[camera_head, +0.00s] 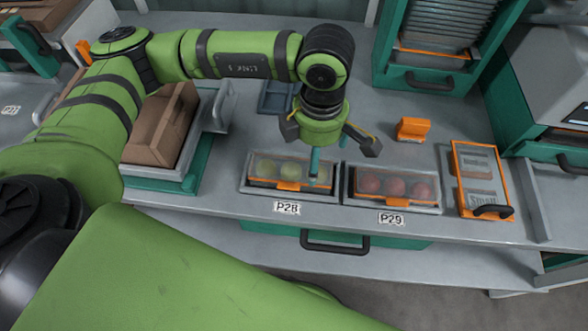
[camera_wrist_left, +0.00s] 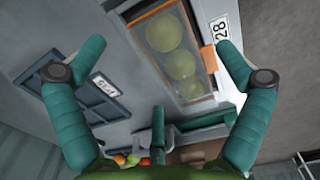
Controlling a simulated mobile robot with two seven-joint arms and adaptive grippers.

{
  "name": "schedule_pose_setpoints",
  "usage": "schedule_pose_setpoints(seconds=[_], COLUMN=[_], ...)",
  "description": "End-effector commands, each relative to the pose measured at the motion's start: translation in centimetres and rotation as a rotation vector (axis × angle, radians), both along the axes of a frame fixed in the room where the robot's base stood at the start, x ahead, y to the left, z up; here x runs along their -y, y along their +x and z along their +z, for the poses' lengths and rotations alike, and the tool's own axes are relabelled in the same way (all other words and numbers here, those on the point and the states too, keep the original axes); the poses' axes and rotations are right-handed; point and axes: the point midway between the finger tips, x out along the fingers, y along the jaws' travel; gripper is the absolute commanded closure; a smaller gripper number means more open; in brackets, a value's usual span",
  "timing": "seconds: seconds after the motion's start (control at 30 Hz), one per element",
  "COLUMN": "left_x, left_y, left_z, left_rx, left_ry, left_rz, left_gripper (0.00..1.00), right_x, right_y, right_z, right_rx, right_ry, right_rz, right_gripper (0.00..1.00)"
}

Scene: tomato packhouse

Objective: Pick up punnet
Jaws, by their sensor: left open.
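A clear punnet of pale green tomatoes (camera_head: 262,185) sits in a grey tray above the label P28 on the bench. It has an orange tab at the front. A second punnet of red tomatoes (camera_head: 368,196) sits to its right above label P29. My left gripper (camera_head: 322,160) is open and empty, above the right end of the P28 punnet, with one teal finger partly covering it. In the left wrist view the green-tomato punnet (camera_wrist_left: 161,62) shows between the spread teal fingers of my left gripper (camera_wrist_left: 162,60). I cannot tell whether any finger touches it. My right gripper is not in view.
A brown cardboard box (camera_head: 160,128) stands in a tray at the left. An orange block (camera_head: 413,129) and an orange-framed panel (camera_head: 479,180) lie at the right. A blue tray (camera_head: 277,98) is behind the gripper. A teal rack (camera_head: 427,70) stands at the back.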

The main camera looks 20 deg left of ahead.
Motion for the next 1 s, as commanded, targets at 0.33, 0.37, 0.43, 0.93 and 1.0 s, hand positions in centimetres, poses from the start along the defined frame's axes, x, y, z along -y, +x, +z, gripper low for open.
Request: schedule_pose_setpoints(seconds=[0.33,0.37,0.43,0.93,1.0], left_x=[-0.9,-0.9,-0.9,-0.9,-0.9], left_y=[-0.2,-0.1,-0.2,-0.1,-0.1], left_z=[-4.4,-4.7,-5.3,-5.6,-5.6], left_rx=[-0.004,-0.003,-0.003,-0.001,-0.001], left_ry=[0.0,0.0,-0.001,-0.001,-0.001], left_rz=[0.001,0.0,-0.001,-0.001,-0.001], left_gripper=[0.0,0.0,0.0,0.49,0.5], right_x=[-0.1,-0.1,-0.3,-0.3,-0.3], right_y=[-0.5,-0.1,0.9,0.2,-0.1], right_z=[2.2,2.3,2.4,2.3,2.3], right_rx=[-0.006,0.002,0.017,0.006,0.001], right_ry=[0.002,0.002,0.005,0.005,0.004], right_rz=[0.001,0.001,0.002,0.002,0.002], right_gripper=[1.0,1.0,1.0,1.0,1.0])
